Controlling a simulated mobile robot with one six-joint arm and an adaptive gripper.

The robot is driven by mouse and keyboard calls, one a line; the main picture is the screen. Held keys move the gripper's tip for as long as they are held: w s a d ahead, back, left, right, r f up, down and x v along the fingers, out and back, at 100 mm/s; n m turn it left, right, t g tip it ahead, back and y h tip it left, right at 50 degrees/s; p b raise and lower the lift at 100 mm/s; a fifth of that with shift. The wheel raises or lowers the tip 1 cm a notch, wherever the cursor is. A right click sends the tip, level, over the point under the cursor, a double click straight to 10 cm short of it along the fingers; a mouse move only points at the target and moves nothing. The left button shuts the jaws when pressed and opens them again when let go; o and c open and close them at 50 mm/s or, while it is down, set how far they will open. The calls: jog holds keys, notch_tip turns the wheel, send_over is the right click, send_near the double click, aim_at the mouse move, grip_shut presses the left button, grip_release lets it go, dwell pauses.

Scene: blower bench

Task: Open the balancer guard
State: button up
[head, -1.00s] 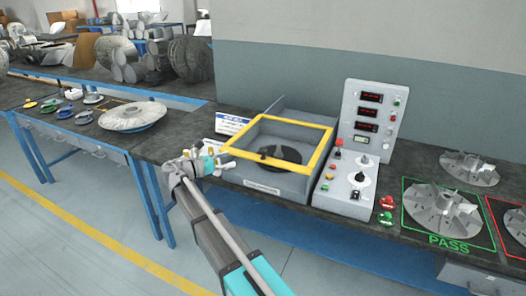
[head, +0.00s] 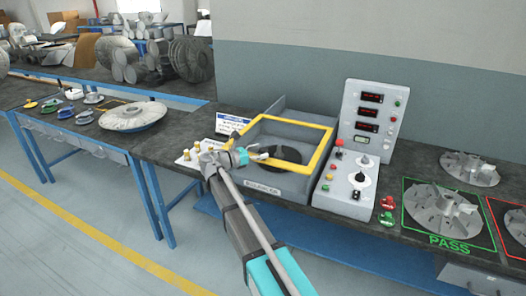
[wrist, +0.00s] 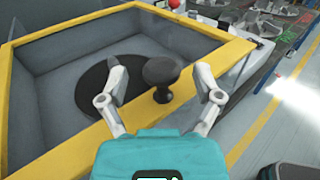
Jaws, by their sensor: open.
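The balancer guard (head: 322,150) is a yellow square frame lying down over the grey balancer box (head: 285,186). It also fills much of the wrist view (wrist: 215,42). A black knob (wrist: 162,72) stands on the frame's near bar. In the wrist view my gripper (wrist: 160,78) is open, with one finger on each side of the knob; I cannot tell whether either touches it. In the head view my gripper (head: 261,154) is at the near side of the frame and hides the knob. A dark disc (head: 288,155) shows inside the box.
A control panel (head: 368,112) with displays and a button box (head: 347,186) stand right of the balancer. Finned rotors (head: 441,208) lie farther right. A small sign (head: 232,123) stands behind left. A large pale rotor (head: 133,116) sits on the left bench.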

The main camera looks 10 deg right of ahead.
jog(key=shift+w+d, duration=0.2)
jog(key=shift+d, duration=0.5)
grip_shut()
jog(key=shift+a, duration=0.2)
jog(key=shift+w+d, duration=0.1)
